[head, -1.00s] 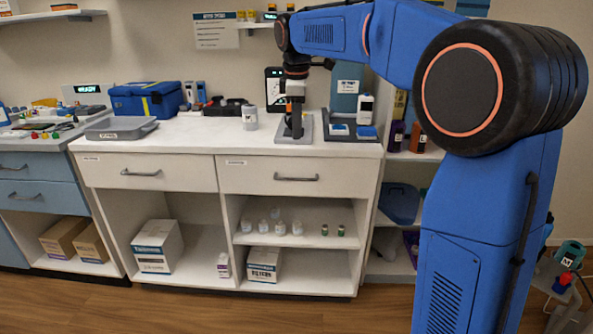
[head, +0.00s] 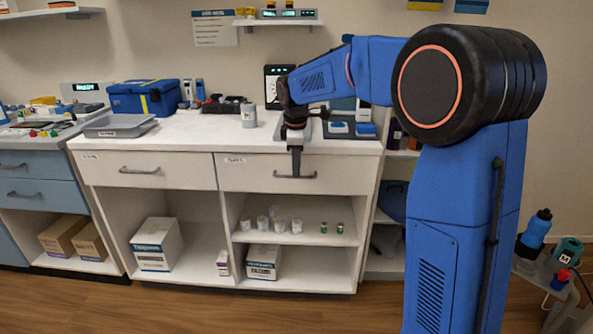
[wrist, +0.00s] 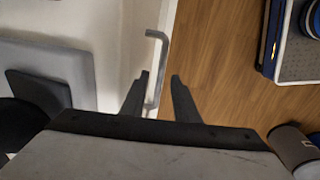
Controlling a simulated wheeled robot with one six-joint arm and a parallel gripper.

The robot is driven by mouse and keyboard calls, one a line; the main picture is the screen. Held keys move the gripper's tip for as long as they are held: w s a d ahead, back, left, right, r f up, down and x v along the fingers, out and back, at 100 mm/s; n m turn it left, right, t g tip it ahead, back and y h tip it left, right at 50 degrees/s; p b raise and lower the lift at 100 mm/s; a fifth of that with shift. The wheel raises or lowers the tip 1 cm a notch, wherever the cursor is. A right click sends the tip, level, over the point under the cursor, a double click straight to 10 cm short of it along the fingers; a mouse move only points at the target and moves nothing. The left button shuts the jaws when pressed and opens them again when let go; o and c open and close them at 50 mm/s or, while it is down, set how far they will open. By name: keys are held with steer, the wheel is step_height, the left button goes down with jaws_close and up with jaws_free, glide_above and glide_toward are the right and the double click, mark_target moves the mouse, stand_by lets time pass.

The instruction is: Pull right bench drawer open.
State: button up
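The right bench drawer (head: 250,172) has a white front with a dark bar handle, and it is closed flush with the bench. My gripper (head: 295,172) hangs down in front of the drawer, at the handle (head: 310,177). In the wrist view my gripper (wrist: 160,78) has its two dark fingers apart. The grey handle (wrist: 155,75) lies between them, nearer the left finger; whether it touches that finger I cannot tell. The middle of the handle is hidden behind my gripper in the head view.
The left drawer (head: 140,172) is closed too. The white countertop (head: 190,130) holds a blue case (head: 143,98), a grey tray (head: 118,126) and a canister (head: 248,115). Small cups (head: 270,226) stand on the shelf below. The wooden floor (head: 200,310) in front is clear.

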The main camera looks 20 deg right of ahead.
steer(key=shift+w+f, duration=0.2)
steer(key=shift+f, duration=0.8)
jaws_close()
steer(key=s+a, duration=0.3)
steer(key=s, duration=0.7)
steer(key=s+a, duration=0.3)
steer(key=s, duration=0.7)
steer(key=s+a, duration=0.3)
steer(key=s, duration=0.7)
steer(key=shift+a, duration=0.3)
jaws_free()
steer(key=shift+r, duration=0.15)
